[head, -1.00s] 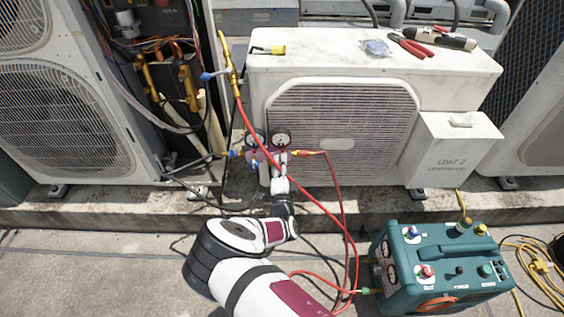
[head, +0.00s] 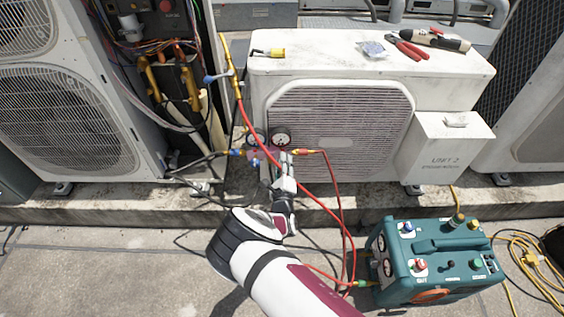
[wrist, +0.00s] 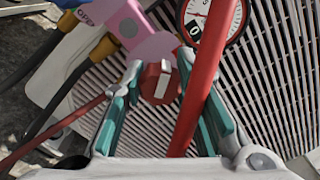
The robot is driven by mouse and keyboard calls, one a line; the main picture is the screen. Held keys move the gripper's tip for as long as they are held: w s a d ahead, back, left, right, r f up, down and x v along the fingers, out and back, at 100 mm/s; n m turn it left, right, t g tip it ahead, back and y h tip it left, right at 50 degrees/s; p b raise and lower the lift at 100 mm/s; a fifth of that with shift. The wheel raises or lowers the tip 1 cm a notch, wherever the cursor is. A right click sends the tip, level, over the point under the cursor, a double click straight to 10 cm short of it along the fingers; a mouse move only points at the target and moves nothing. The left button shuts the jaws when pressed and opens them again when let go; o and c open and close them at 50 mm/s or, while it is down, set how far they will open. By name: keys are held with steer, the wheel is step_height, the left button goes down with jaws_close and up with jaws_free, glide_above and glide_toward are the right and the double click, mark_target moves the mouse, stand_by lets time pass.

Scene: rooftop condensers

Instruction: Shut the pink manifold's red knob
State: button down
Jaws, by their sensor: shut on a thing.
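The pink manifold (wrist: 130,25) is at the top left of the wrist view. In the head view it is small (head: 266,154), in front of the condenser grille, behind the red hose. Its red knob (wrist: 161,84) has a pale bar across its face. My gripper (wrist: 160,72) has a fingertip on either side of the knob and is shut on it. The red hose (wrist: 196,95) crosses the view close to the right finger and hides part of it. In the head view my gripper (head: 279,170) is just below the manifold, and the knob cannot be made out.
A gauge (wrist: 208,18) sits beside the manifold. The condenser (head: 340,130) stands close behind. A teal recovery machine (head: 437,262) stands on the ground at the right, with red hoses leading to it. Pliers (head: 408,48) lie on the condenser top.

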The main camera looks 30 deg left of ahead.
steer(key=m+p, duration=0.1)
steer(key=m, duration=0.2)
steer(key=shift+m, duration=0.3)
steer(key=shift+d+f+m+p, duration=0.1)
steer(key=shift+m+p, duration=0.2)
steer(key=shift+m, duration=1.5)
steer(key=c, duration=1.3)
jaws_free()
steer(key=v, duration=1.2)
steer(key=shift+w, duration=0.1)
